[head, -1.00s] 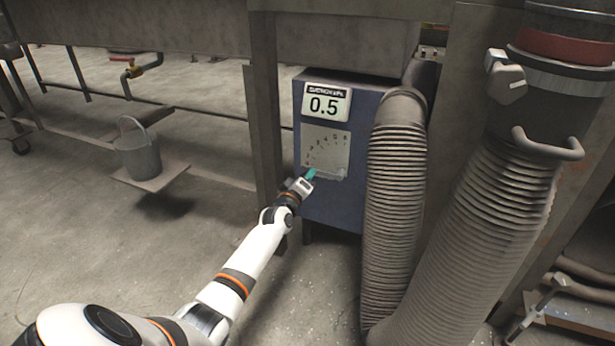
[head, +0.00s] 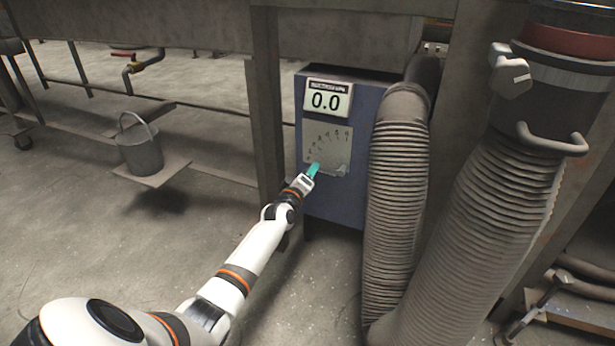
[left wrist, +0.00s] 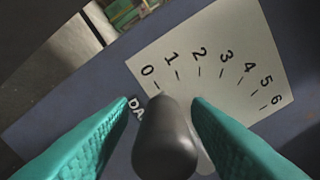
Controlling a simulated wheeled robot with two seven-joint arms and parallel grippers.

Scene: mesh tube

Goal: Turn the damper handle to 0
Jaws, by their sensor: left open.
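The damper handle is a dark rounded knob (left wrist: 165,142) in the left wrist view, in front of a pale dial plate (left wrist: 225,45) marked 0 to 6. Its upper end lies just below the 0 mark. My left gripper (left wrist: 161,101) is open, with one teal finger on each side of the knob. A gap shows at the right finger; I cannot tell if either touches. My right gripper is not in view.
The dial is on a blue cabinet (head: 338,205). A ribbed hose (head: 397,200) stands close to its right, with a larger ribbed tube (head: 485,235) beyond. A metal post (head: 267,120) stands just left.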

